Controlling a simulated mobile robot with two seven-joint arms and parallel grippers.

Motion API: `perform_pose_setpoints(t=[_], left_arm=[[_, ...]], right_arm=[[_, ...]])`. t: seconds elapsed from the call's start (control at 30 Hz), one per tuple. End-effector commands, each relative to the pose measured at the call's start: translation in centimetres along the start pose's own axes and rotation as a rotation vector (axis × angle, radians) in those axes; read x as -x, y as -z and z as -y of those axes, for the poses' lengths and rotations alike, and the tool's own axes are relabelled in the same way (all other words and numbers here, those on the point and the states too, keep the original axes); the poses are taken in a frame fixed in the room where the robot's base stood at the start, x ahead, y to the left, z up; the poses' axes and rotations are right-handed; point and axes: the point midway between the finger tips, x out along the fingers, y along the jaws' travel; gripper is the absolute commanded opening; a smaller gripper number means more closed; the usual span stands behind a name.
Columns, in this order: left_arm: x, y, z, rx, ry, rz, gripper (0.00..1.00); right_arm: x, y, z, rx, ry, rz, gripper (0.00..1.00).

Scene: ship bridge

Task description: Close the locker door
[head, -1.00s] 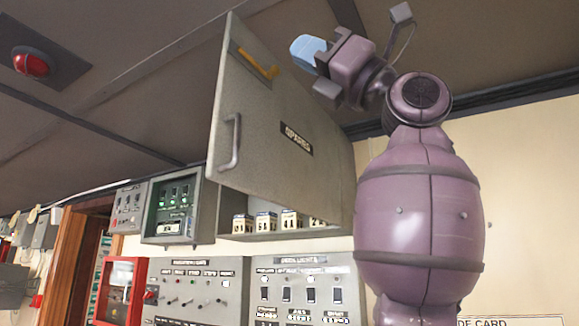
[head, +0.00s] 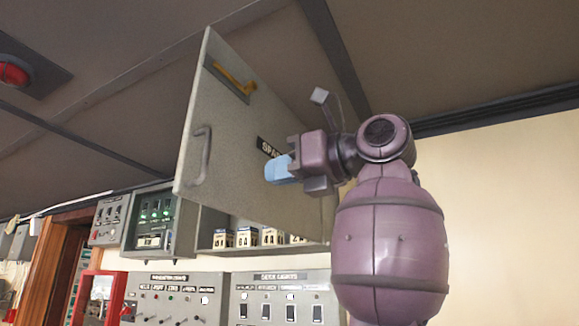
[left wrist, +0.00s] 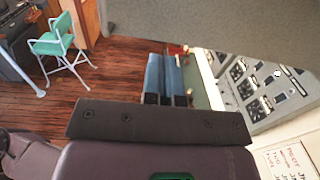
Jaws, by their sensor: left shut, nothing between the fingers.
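The grey locker door (head: 235,150) stands open in the head view, swung out from the locker (head: 268,250) below and behind it. It has a grey bar handle (head: 199,156) near its left edge, a yellow latch (head: 232,80) at the top and a dark label partly hidden by my gripper. My left gripper (head: 279,169), with blue fingertips, is shut and empty in front of the door face by the label. I cannot tell whether it touches. In the left wrist view the blue fingers (left wrist: 166,78) are together, below a grey surface that seems to be the door (left wrist: 230,28). My right gripper is not in view.
Several small boxes (head: 246,237) stand inside the locker. Switch panels (head: 280,300) lie below it, with a green-lit unit (head: 150,225) and a red box (head: 98,298) to the left. The left wrist view shows a teal chair (left wrist: 55,40) on wooden floor.

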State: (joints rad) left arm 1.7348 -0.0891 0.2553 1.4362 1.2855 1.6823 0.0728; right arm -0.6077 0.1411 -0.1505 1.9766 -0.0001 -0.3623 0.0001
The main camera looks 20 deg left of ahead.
Motion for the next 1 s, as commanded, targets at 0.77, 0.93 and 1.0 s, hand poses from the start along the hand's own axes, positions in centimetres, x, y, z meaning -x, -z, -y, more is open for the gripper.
perform_pose_setpoints(t=[0.77, 0.93, 1.0], left_arm=[[-9.8, 0.0, 0.0, -0.001, -0.002, 0.002, 0.00], [-9.8, 0.0, 0.0, -0.001, -0.001, 0.002, 0.00], [-9.8, 0.0, 0.0, -0.001, -0.001, 0.002, 0.00]], right_arm=[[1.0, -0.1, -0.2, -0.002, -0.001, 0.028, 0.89], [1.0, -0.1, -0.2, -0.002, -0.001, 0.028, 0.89], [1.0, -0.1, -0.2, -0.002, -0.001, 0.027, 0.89]])
